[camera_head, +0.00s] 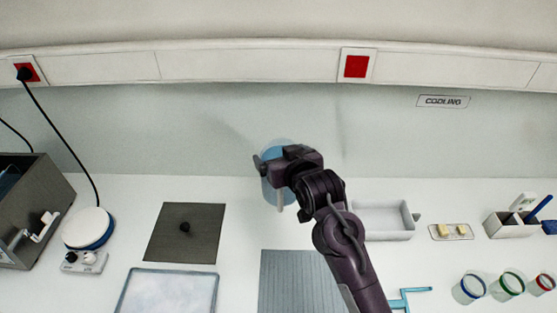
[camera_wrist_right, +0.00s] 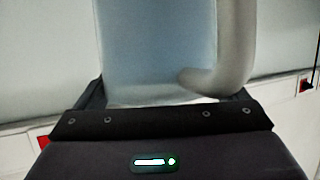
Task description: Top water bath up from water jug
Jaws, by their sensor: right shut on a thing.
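The water jug (camera_head: 270,192) is a translucent blue vessel with a pale handle, at the back middle of the counter. My right gripper (camera_head: 272,165) is shut on it and covers much of it in the head view. In the right wrist view the jug (camera_wrist_right: 150,50) stands roughly upright beyond the jaws, its handle on the right. I cannot tell whether its base touches the counter. A dark grey box (camera_head: 58,192) with a bluish inside, cut by the left edge, looks like the water bath. My left gripper is not in view.
A white round-topped hotplate (camera_head: 88,228) and a dark square mat (camera_head: 185,245) lie between box and jug. A pale tray (camera_head: 170,290) and grey ribbed mat (camera_head: 285,280) are in front. A white bin (camera_head: 385,222) and several coloured-rim cups stand right. A black cord hangs at left.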

